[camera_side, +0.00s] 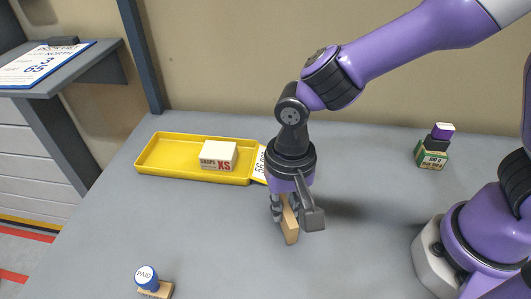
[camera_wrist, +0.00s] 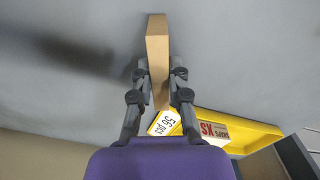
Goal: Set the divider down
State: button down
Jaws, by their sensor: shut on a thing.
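My gripper (camera_side: 281,207) points down over the table, and its fingers are shut on a tan, slab-shaped divider (camera_side: 290,228). In the side view the divider hangs upright below the fingers, and its upper part is hidden by them. The wrist view shows the divider (camera_wrist: 158,48) between the two fingers of my gripper (camera_wrist: 159,82), reaching out past the fingertips. I cannot tell whether its lower edge touches the table.
A yellow tray (camera_side: 163,177) holding a white "XS" box (camera_side: 218,155) lies left of my gripper, with a numbered tag (camera_side: 259,164) at its right end. A blue "PAID" stamp (camera_side: 146,277) stands front left. Small stacked boxes (camera_side: 433,154) stand back right. The grey table (camera_side: 215,235) is otherwise clear.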

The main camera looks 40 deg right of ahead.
aim_at(287, 205)
jog(key=shift+f, duration=0.3)
jog(key=shift+f, duration=0.15)
jog(key=c, duration=0.9)
grip_release()
jog(key=shift+o, duration=0.2)
notch_tip(287, 205, up, 12)
jog(key=s+d+r+n+t, duration=0.1)
jog(key=s+d+n+t, duration=0.1)
jog(key=d, duration=0.6)
jog(key=s+d+r+n+t, duration=0.1)
jog(key=d+r+n+t, duration=0.1)
jog(key=d, duration=0.7)
jog(key=shift+s+r+t, duration=0.15)
jog(key=shift+s+t, duration=0.25)
jog(key=shift+t, duration=0.4)
